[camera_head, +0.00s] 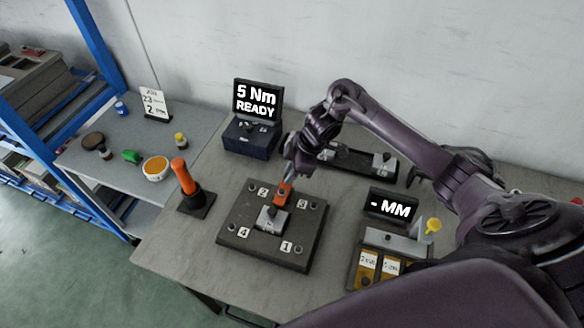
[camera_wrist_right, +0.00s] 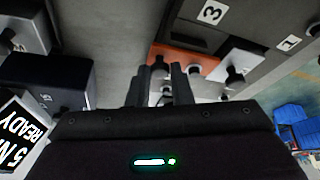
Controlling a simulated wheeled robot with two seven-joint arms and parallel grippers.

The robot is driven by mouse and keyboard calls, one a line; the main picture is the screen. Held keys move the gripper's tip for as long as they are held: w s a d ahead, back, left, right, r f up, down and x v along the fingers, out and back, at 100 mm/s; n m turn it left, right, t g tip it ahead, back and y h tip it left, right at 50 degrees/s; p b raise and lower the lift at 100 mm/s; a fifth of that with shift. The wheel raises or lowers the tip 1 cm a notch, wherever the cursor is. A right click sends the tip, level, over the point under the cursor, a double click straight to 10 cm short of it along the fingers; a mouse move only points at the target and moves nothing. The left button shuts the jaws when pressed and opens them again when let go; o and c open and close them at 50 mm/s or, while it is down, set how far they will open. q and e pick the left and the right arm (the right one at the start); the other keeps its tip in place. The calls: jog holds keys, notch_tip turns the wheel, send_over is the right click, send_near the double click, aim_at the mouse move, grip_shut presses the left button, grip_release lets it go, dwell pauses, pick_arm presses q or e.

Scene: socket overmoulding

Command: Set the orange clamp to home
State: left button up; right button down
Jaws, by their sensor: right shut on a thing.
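The orange clamp (camera_head: 285,188) is on the dark square fixture plate (camera_head: 240,240), reaching from its back edge toward a grey block (camera_head: 272,220) in the middle. In the wrist view the clamp (camera_wrist_right: 190,57) shows as an orange bar just beyond my fingers. My right gripper (camera_head: 290,171) is above the clamp's back end. In the wrist view its two fingers (camera_wrist_right: 161,88) are close together around a small dark part at the clamp, and the gripper is shut on it. The fingers partly hide the contact. My left gripper is not in view.
An orange-handled tool (camera_head: 183,177) stands left of the plate. The "5 Nm READY" display (camera_head: 257,100) and its dark box are behind. A "- MM" display (camera_head: 390,207) and a box with yellow labelled bins (camera_head: 366,265) are at right. The table's front left is clear.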

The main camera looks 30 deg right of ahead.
jog(key=shift+s+a+r+p, duration=0.15)
jog(key=shift+s+a+p, duration=0.5)
jog(key=shift+s+a, duration=0.2)
jog(key=shift+f, duration=0.2)
jog(key=c, duration=1.3)
grip_release()
jog(key=shift+a+r, duration=0.1)
jog(key=shift+a, duration=0.05)
jog(key=shift+r, duration=0.1)
jog(key=b+v, duration=0.1)
jog(key=v, duration=0.6)
jog(key=shift+r, duration=0.25)
